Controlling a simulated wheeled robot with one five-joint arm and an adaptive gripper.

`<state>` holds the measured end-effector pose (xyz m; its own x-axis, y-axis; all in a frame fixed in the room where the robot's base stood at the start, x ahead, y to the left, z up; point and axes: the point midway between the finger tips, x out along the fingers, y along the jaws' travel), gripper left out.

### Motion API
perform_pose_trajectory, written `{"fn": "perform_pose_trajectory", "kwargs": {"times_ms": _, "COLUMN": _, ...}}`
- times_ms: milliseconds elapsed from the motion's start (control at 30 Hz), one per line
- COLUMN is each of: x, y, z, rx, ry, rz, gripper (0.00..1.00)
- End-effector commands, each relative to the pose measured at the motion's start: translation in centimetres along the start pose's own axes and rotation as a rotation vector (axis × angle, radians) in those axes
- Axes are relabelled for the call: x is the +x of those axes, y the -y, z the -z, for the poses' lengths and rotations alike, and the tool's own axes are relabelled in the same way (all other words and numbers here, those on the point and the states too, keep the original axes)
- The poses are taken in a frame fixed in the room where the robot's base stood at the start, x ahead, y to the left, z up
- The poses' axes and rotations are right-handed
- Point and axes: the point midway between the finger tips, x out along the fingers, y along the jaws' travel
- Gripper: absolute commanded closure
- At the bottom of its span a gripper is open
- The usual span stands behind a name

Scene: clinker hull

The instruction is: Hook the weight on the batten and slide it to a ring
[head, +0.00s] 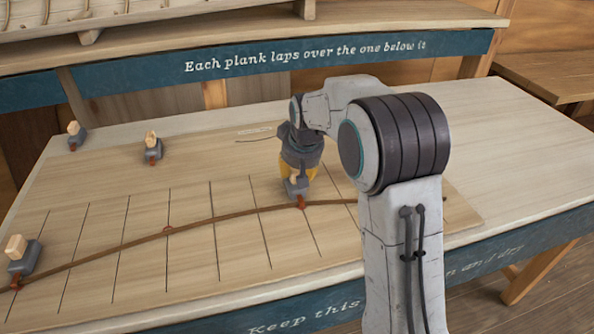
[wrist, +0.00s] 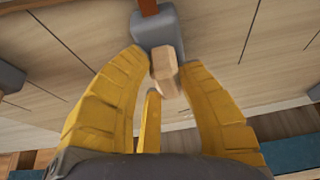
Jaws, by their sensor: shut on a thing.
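My gripper (head: 297,174) is shut on the wooden knob of a grey weight (head: 297,188) at the middle of the board. In the wrist view its yellow fingers (wrist: 163,72) close around the pale knob (wrist: 165,66), with the grey weight body (wrist: 157,30) beyond. The weight's reddish hook (head: 301,203) is at the brown batten (head: 235,216); I cannot tell whether it is fully over it. The batten bends in a curve across the lined board. A small reddish ring (head: 168,229) shows on the batten left of the weight. My arm hides part of the batten's right end.
Another weight (head: 23,258) stands at the batten's left end, its hook at the batten. Two more weights stand farther back, at the far left (head: 76,136) and left of the middle (head: 153,149). The board between them and the batten is clear.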

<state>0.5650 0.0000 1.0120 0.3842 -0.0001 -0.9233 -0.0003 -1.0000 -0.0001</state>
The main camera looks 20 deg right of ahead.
Motion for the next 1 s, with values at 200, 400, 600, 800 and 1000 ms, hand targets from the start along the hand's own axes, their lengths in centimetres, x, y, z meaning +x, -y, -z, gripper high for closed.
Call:
{"fn": "perform_pose_trajectory", "kwargs": {"times_ms": 200, "x": -0.2, "y": 0.0, "z": 0.2, "rx": 0.000, "ry": -0.006, "rz": 0.000, "gripper": 1.00}}
{"fn": "perform_pose_trajectory", "kwargs": {"times_ms": 400, "x": -0.1, "y": 0.0, "z": 0.1, "rx": 0.000, "ry": -0.004, "rz": 0.000, "gripper": 0.50}}
{"fn": "perform_pose_trajectory", "kwargs": {"times_ms": 600, "x": 0.0, "y": 0.0, "z": 0.1, "rx": 0.000, "ry": -0.002, "rz": 0.000, "gripper": 0.43}}
{"fn": "perform_pose_trajectory", "kwargs": {"times_ms": 800, "x": -0.2, "y": 0.0, "z": -0.1, "rx": 0.000, "ry": 0.003, "rz": 0.000, "gripper": 0.43}}
{"fn": "perform_pose_trajectory", "kwargs": {"times_ms": 1000, "x": -2.4, "y": 0.0, "z": 0.1, "rx": 0.000, "ry": -0.003, "rz": 0.000, "gripper": 0.43}}
